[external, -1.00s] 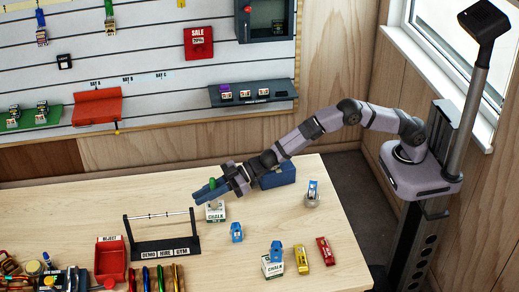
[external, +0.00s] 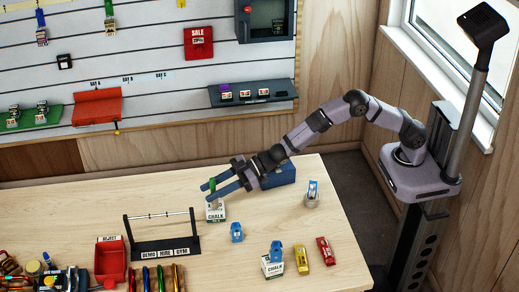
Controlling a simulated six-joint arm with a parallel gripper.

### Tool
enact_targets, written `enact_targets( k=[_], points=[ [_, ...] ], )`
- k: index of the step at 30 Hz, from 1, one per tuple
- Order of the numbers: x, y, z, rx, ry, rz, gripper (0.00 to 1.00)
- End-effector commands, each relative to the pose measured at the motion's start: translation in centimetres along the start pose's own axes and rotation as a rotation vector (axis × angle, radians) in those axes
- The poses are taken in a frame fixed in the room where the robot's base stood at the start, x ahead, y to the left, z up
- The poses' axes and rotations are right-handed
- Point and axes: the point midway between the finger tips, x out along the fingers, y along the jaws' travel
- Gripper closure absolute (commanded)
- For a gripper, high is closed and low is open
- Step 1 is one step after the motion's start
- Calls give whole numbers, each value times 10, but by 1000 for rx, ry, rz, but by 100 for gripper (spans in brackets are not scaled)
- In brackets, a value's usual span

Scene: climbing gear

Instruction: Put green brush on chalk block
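The green brush (external: 212,185) stands roughly upright on top of the white and green chalk block (external: 215,212) near the middle of the table. My gripper (external: 208,195) is at the brush, with its two dark blue fingers spread apart, one on each side. The gripper is open. The fingers partly hide the lower part of the brush and the top of the block, so the exact contact between them is hard to see.
Another chalk block (external: 271,267) with a blue item on it stands toward the front, beside yellow (external: 301,260) and red (external: 325,251) items. A blue item (external: 236,232) stands nearby. A black rack (external: 165,243) and red reject bin (external: 110,262) are at left.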

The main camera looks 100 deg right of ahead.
Motion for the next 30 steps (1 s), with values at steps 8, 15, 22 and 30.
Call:
enact_targets(
  k=[8, 15, 22, 30],
  points=[
    [-41, 0, 1, -1, 2, 0, 66],
    [-70, 0, 0, -1, 2, 0, 66],
    [-83, 0, 0, 0, 1, 0, 66],
    [-85, 0, 0, 0, 1, 0, 66]
  ],
)
